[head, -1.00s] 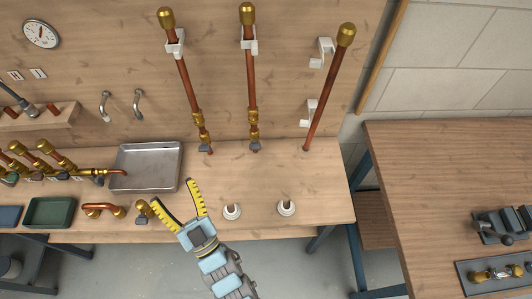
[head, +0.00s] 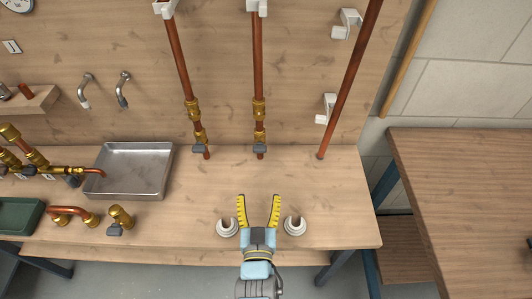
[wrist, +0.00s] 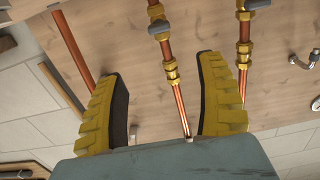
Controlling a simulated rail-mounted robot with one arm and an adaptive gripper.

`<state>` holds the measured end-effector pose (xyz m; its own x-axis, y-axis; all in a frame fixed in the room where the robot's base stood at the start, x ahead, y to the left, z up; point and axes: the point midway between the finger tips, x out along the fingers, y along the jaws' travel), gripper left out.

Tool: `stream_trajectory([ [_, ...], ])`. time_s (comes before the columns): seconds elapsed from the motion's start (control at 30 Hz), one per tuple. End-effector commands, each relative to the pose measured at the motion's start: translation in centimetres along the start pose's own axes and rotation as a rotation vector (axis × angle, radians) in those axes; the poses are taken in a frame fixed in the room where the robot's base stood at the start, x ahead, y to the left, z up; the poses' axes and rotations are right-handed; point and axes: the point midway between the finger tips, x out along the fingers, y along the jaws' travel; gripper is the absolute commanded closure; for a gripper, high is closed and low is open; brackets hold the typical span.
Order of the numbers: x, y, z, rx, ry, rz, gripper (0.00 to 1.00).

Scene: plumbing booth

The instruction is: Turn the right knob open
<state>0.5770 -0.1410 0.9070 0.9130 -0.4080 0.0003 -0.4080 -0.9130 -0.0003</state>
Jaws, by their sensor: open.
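The right knob (head: 260,149) is a small grey handle low on the middle copper pipe (head: 257,60), under brass fittings. It also shows in the wrist view (wrist: 158,27), at the top between my fingers and apart from them. The left knob (head: 198,148) is a similar grey handle on the left copper pipe (head: 179,60). My gripper (head: 258,200) is open and empty over the bench front, in front of the right knob. Its yellow fingers also show in the wrist view (wrist: 160,68). How far each knob is turned is hard to tell.
A bare copper pipe (head: 350,80) leans at the right beside white brackets. Two white round holders (head: 227,228) (head: 294,226) flank my gripper. A metal tray (head: 128,172) and brass fittings (head: 120,220) lie left. The bench between my gripper and the pipes is clear.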

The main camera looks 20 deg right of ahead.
Motion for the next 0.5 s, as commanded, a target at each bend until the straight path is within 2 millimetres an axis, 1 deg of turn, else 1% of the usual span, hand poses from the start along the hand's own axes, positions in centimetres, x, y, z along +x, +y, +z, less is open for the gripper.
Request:
stream_trajectory([
  [0.17, 0.8, 0.1, 0.0, 0.0, -0.001, 0.002, 0.28],
  [0.5, 4.4, 0.0, 0.1, -0.001, 0.0, 0.0, 0.28],
])
